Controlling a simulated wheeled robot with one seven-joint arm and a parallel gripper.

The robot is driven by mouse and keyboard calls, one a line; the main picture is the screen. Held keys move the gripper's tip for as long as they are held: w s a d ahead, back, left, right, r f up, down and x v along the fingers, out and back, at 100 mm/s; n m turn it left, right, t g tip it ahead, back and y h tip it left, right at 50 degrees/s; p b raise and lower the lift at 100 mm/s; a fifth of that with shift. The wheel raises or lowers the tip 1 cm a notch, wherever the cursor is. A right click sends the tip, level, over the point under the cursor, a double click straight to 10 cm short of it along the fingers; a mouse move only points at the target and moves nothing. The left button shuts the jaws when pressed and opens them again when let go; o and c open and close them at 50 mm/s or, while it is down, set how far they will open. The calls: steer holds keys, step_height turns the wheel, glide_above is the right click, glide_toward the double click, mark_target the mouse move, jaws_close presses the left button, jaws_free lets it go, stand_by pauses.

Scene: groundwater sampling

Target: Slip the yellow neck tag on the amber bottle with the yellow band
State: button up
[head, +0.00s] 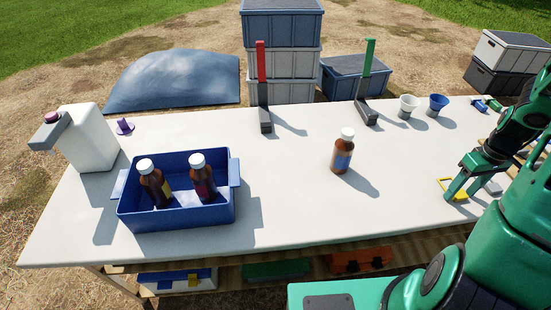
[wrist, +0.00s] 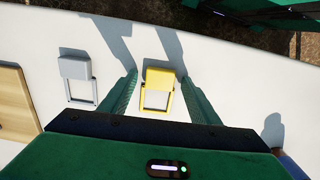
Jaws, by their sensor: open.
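The yellow neck tag (head: 443,185) lies flat on the white table at the right. In the wrist view the tag (wrist: 159,77) shows a solid yellow block and an open square loop. My gripper (head: 464,193) is open; in the wrist view its fingers (wrist: 158,80) stand on either side of the tag with gaps, and nothing is held. I cannot tell how high the fingertips are above the table. The amber bottle with the yellow band (head: 151,180) stands in the left part of the blue crate (head: 180,221), white cap on, its lower part hidden by the crate wall.
An amber bottle with a dark reddish band (head: 202,178) shares the crate. A blue-banded amber bottle (head: 342,153) stands mid-table. A grey tag (wrist: 77,67) lies beside the yellow one. Red (head: 262,85) and green (head: 366,80) upright posts stand at the back. The table between crate and blue-banded bottle is clear.

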steer(key=shift+c, duration=0.7)
steer(key=c, duration=0.7)
steer(key=shift+r, duration=3)
steer(key=shift+c, duration=0.2)
